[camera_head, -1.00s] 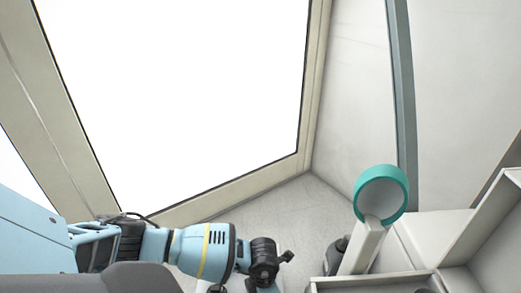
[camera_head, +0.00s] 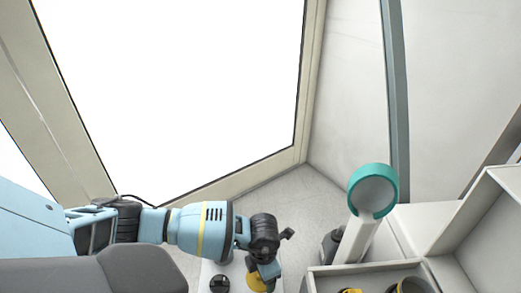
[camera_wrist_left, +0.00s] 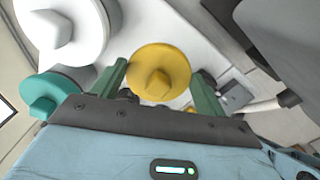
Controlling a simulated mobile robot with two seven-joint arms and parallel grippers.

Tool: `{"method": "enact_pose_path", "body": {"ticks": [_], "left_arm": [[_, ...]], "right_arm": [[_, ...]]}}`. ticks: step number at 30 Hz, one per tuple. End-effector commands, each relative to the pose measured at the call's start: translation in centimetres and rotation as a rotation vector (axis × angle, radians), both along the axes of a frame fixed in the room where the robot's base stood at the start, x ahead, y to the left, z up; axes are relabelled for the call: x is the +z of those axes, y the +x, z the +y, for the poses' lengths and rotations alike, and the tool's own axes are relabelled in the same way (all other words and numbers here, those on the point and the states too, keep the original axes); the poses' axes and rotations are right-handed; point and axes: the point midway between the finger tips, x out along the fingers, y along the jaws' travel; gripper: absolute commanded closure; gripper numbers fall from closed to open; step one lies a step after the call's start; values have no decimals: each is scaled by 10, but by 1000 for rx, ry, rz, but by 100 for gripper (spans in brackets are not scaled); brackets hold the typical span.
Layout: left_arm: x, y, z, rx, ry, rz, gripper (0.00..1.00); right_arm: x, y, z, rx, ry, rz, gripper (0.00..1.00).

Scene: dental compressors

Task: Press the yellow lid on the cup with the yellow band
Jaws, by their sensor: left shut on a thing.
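The yellow lid (camera_wrist_left: 160,72) is a round disc with a raised knob, seen between the green fingers of my left gripper (camera_wrist_left: 158,85) in the left wrist view. The gripper is shut on it. In the head view my left gripper (camera_head: 266,272) points down near the bottom edge, with a yellow disc (camera_head: 256,284) at its tip. A dark round piece with a yellow ring (camera_head: 412,287) is cut off in the bin at lower right; I cannot tell if it is the cup with the yellow band. My right gripper is out of view.
In the left wrist view, a white lid (camera_wrist_left: 85,28) and a teal lid (camera_wrist_left: 55,92) sit left of the gripper. In the head view, a teal-rimmed cup shape (camera_head: 373,190) tops a white post, behind a grey-white bin (camera_head: 375,270). A dark knob (camera_head: 219,284) is left of my gripper.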

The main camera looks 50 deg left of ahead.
Motion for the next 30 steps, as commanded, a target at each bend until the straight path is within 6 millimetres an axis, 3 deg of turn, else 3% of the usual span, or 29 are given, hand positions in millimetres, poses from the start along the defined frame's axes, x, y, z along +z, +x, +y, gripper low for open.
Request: {"method": "enact_pose_path", "body": {"ticks": [1, 6, 17, 23, 30], "left_arm": [[13, 1, 0, 0, 0, -4, 48], [29, 0, 0, -1, 1, -1, 48], [42, 4, -4, -60, -1, -2, 48], [77, 17, -22, -337, 1, -5, 48], [130, 26, -44, -783, 4, -5, 48]], "right_arm": [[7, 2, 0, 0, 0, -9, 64], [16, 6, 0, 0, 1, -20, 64], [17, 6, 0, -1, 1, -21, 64], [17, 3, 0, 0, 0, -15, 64], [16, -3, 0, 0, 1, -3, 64]]}}
